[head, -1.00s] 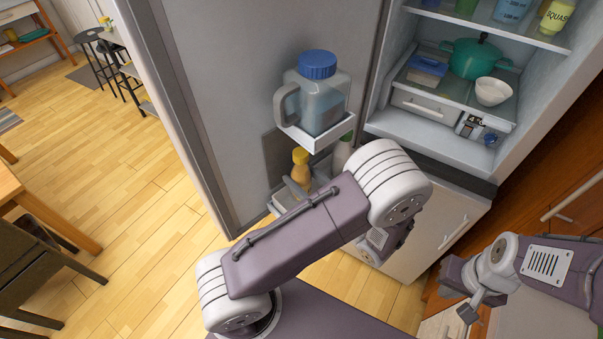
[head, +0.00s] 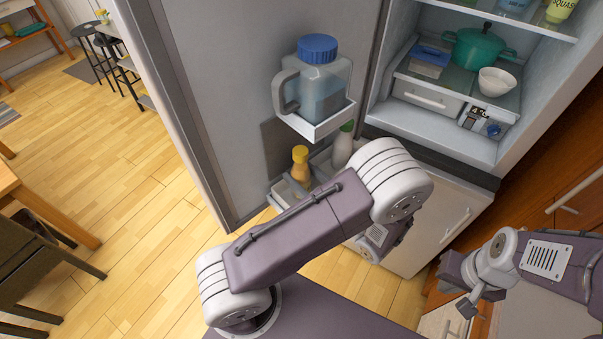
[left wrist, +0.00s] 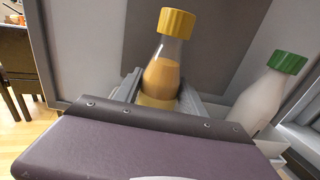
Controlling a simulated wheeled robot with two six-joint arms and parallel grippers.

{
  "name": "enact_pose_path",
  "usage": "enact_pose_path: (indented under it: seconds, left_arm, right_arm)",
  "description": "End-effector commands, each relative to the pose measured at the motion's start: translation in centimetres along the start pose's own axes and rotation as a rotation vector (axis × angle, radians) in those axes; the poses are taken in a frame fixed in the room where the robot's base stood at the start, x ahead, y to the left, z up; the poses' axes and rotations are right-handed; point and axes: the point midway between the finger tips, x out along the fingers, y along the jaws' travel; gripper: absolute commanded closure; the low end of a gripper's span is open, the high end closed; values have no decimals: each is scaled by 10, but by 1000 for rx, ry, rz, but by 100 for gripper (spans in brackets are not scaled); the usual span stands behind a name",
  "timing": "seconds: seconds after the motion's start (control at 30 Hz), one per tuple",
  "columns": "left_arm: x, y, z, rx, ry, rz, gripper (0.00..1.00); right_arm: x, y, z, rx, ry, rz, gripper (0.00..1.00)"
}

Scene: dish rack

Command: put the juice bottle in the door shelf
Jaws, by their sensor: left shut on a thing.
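The juice bottle (head: 300,173) has a yellow cap and orange contents. It stands roughly upright at the lower door shelf (head: 277,198), left of a white bottle. In the left wrist view the juice bottle (left wrist: 162,72) is between the fingers of my left gripper (left wrist: 160,97), which is shut on it. The bottle's base is hidden, so I cannot tell whether it touches the shelf floor. My left arm hides most of that gripper in the head view. My right gripper (head: 462,290) is at the lower right, away from the door, with its fingers apart and empty.
A white bottle with a green cap (left wrist: 265,97) stands close right of the juice bottle. A blue-lidded pitcher (head: 320,80) sits on the door shelf above. The open fridge (head: 425,125) is on the right, with a green pot (head: 478,50) and a white bowl (head: 497,82).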

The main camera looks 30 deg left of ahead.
Motion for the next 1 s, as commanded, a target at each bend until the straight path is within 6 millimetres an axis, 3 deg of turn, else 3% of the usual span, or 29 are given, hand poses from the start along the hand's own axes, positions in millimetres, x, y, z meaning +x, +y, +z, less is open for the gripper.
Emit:
enact_pose_path:
  seconds: [0.47,0.5,0.57,0.87,1.0]
  left_arm:
    - [0,0,-4,0,-1,0,100]
    - [0,0,-4,0,-1,0,46]
    - [0,0,-4,0,-1,0,30]
    - [0,0,-5,0,1,0,26]
    - [-15,-1,-7,-1,1,-5,26]
  right_arm:
    - [3,0,0,0,0,0,100]
    - [3,0,0,0,0,0,100]
    - [3,0,0,0,0,0,100]
    - [3,0,0,0,0,0,100]
    - [8,0,1,0,0,0,100]
